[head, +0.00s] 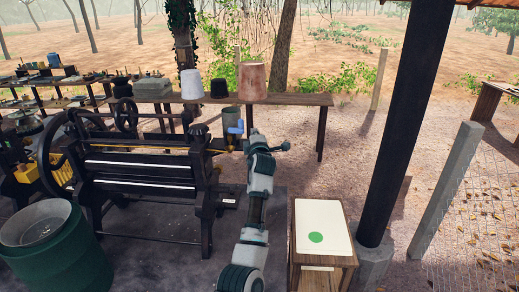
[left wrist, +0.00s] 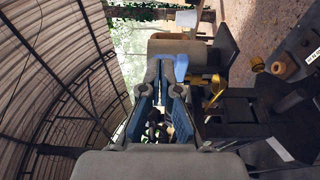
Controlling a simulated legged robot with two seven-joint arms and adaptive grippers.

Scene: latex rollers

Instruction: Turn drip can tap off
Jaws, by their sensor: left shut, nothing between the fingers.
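The drip can (head: 231,114) is a grey-green can at the right end of the dark roller machine. Its blue tap handle (head: 236,129) shows on its near side. My left gripper (head: 249,125) is beside the tap, just to its right in the head view. In the left wrist view, the blue handle (left wrist: 181,66) is at the fingertips of my left gripper (left wrist: 165,70), against the tan-grey can (left wrist: 212,49). The fingers are shut with nothing between them. I cannot tell whether they touch the handle. My right gripper is in neither view.
The roller machine (head: 140,180) with its wheels fills the left middle. A wooden bench (head: 290,99) behind holds white, black and terracotta pots. A green barrel (head: 45,250) stands at front left. A small table (head: 321,225) and a dark post (head: 405,130) are at right.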

